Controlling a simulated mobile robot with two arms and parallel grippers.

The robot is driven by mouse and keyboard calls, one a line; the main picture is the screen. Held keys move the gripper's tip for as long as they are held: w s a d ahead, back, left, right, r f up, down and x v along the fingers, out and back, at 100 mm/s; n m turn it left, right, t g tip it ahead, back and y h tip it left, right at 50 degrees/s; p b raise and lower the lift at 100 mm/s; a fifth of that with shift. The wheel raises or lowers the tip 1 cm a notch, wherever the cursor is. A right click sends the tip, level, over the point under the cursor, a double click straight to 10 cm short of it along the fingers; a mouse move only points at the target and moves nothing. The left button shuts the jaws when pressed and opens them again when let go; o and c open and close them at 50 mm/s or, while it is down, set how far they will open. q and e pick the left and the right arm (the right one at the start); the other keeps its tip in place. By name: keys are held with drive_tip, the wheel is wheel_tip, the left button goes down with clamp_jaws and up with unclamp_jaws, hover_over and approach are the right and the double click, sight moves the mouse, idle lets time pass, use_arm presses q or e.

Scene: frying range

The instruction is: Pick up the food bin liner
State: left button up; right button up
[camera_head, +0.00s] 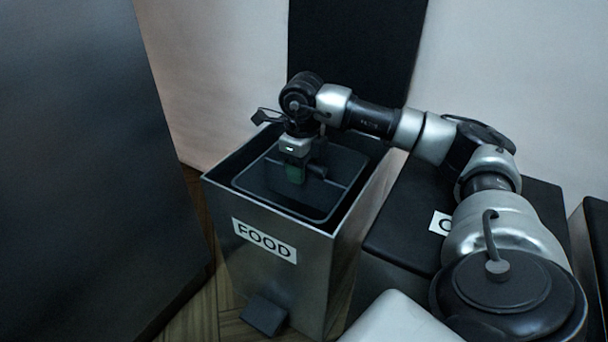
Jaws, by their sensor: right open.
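The food bin (272,275) is a metal box with a white "FOOD" label on its front and an open top. Its liner (250,181) is a dark insert with a rounded rim, sitting inside the bin; a bar crosses its top. My right gripper (296,176) is open and points down over the middle of the liner, at about the height of the crossbar. Something green shows at the fingers, too small to tell what it is. Whether the fingers touch the bar cannot be told. My left gripper is not in view.
A second, black-lidded bin (390,237) with a partly hidden label stands right of the food bin. A large dark panel (80,170) fills the left side. A pale wall (220,80) stands behind. A pedal (264,315) juts out over the wooden floor (205,318).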

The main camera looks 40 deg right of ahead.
drive_tip(key=shift+f, duration=0.7)
drive_tip(key=shift+c, duration=0.5)
clamp_jaws()
drive_tip(key=shift+r, duration=0.1)
